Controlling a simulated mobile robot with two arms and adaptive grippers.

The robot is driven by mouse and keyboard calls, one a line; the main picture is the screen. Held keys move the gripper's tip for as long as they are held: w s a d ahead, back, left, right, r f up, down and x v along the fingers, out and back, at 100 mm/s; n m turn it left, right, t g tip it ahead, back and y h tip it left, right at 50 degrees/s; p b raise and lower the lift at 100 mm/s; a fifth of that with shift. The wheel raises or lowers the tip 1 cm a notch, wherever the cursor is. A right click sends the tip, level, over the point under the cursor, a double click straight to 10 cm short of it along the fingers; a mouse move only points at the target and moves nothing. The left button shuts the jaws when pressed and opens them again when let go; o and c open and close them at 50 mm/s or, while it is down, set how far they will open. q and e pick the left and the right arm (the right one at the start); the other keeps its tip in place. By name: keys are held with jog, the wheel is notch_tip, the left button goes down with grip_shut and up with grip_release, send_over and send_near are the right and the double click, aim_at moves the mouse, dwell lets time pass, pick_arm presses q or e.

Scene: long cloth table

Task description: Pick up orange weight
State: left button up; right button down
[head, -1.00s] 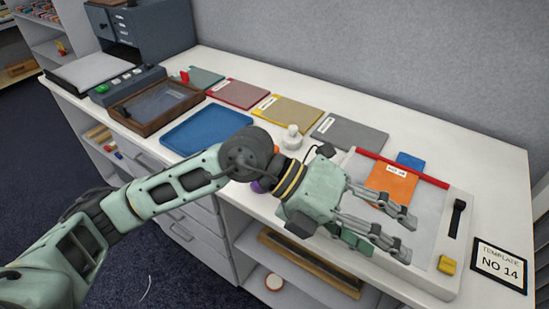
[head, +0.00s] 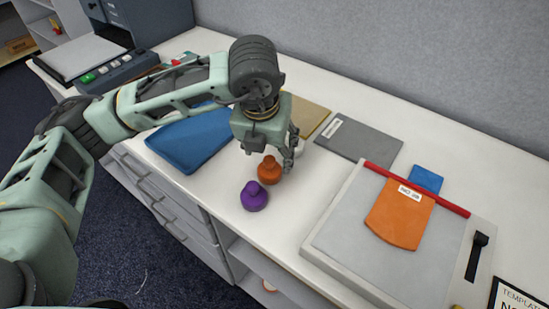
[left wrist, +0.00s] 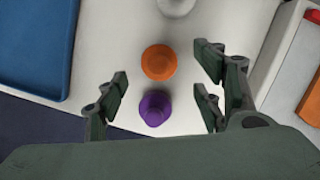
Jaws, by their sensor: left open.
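The orange weight (head: 269,169) stands on the white table, just behind the purple weight (head: 254,196). My left gripper (head: 270,150) points down over the orange weight and partly covers it in the head view. In the left wrist view the orange weight (left wrist: 159,62) lies between and a little beyond the open fingers (left wrist: 160,88), and the purple weight (left wrist: 155,108) is nearer the palm. The fingers are open and hold nothing. A white weight (left wrist: 176,5) shows at the top edge of the left wrist view. My right gripper is not in view.
A blue tray (head: 188,150) lies to the left. A grey mat (head: 358,139) lies behind. To the right is a cutting board (head: 345,238) with a red bar (head: 416,188) and an orange template (head: 399,221). The table's front edge is close to the purple weight.

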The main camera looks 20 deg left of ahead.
aim_at(267, 161)
pick_arm(q)
jog(key=f+b, duration=0.1)
jog(key=f, duration=0.2)
jog(key=shift+a+f, duration=0.15)
jog(key=shift+a, duration=0.05)
jog(key=b+x, duration=0.1)
jog(key=x, duration=0.2)
jog(key=shift+s+a, duration=0.1)
jog(key=shift+w+f, duration=0.25)
jog(key=shift+f, duration=0.25)
jog(key=c, duration=0.9)
grip_shut()
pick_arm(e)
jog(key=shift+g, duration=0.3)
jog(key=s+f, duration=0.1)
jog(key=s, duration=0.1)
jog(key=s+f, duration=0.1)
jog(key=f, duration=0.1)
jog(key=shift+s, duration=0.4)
pick_arm(q)
jog(key=shift+r, duration=0.1)
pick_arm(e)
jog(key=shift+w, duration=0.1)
